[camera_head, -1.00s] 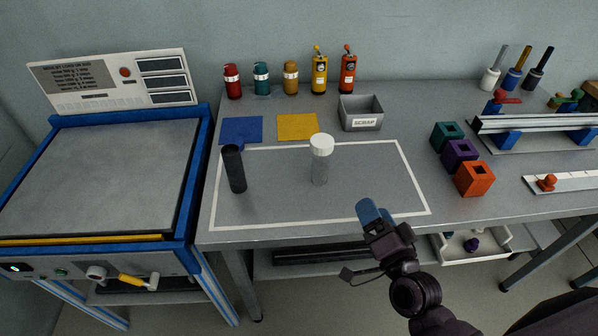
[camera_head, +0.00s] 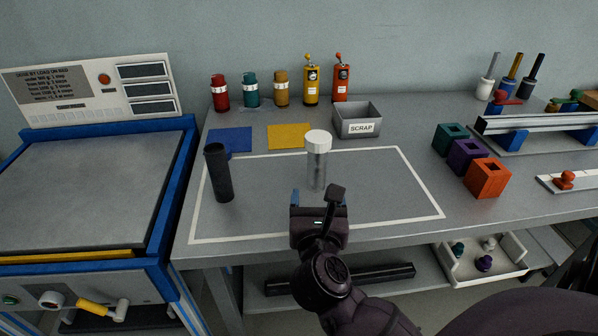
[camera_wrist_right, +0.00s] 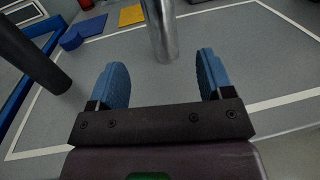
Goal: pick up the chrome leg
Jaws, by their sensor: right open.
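The chrome leg (camera_head: 317,170) stands upright on the grey table inside the white outline, with a white cap (camera_head: 318,140) on top. Its shiny lower part shows in the right wrist view (camera_wrist_right: 160,32), ahead of and roughly between the fingers. My right gripper (camera_head: 318,200) is open and empty, just in front of the leg and apart from it. Its blue fingers are spread on either side in the right wrist view (camera_wrist_right: 162,80). A black leg (camera_head: 218,173) stands to the left, also inside the outline. My left gripper is not in view.
A blue mat (camera_head: 230,140), a yellow mat (camera_head: 289,136) and a grey scrap bin (camera_head: 357,130) lie behind. Teal, purple and orange (camera_head: 487,178) blocks stand to the right. Several bottles line the back. The outlined area right of the chrome leg is clear.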

